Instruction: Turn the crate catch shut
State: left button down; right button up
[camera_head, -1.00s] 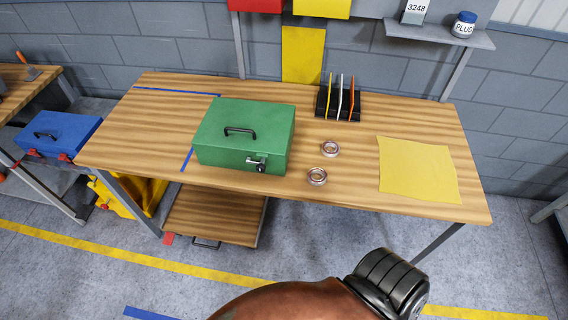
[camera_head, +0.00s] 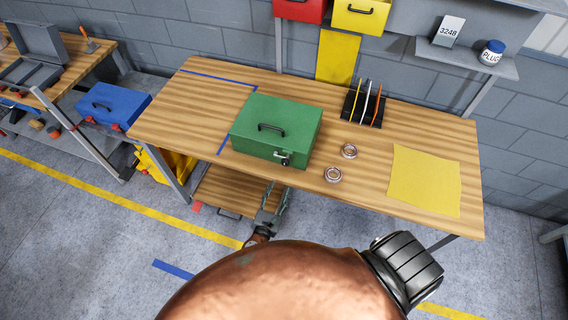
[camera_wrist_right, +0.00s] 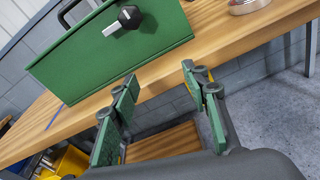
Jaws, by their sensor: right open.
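The green crate (camera_head: 277,130) sits shut on the workbench, with a black handle on its lid. Its catch (camera_head: 283,160), a dark knob with a pale metal part, is on the front face. The catch also shows in the right wrist view (camera_wrist_right: 128,18) near the top, on the green front of the crate. My right gripper (camera_head: 275,194) is open and empty, below and in front of the bench edge, apart from the catch. In the right wrist view its green-padded fingers (camera_wrist_right: 160,75) are spread, with the crate beyond them. My left gripper is not in view.
On the workbench (camera_head: 400,135) are two metal rings (camera_head: 349,151), a rack of thin plates (camera_head: 363,104) and a yellow sheet (camera_head: 424,180). A wooden lower shelf (camera_head: 235,190) is under the bench near my right gripper. A blue box (camera_head: 113,105) stands at left.

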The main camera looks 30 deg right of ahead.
send_near(284, 165)
jog(key=f, duration=0.2)
jog(key=shift+t+h, duration=0.5)
jog(key=x, duration=0.2)
jog(key=p+x, duration=0.1)
jog(key=x, duration=0.2)
jog(key=r+x, duration=0.1)
jog(key=x, duration=0.1)
jog(key=shift+w+d, duration=0.1)
jog(key=shift+d, duration=0.05)
jog(key=shift+w+d+f, duration=0.1)
jog(key=shift+w+d, duration=0.2)
jog(key=shift+d, duration=0.05)
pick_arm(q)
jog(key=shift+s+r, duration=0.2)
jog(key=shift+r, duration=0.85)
pick_arm(e)
jog(key=shift+c, duration=0.6)
grip_shut()
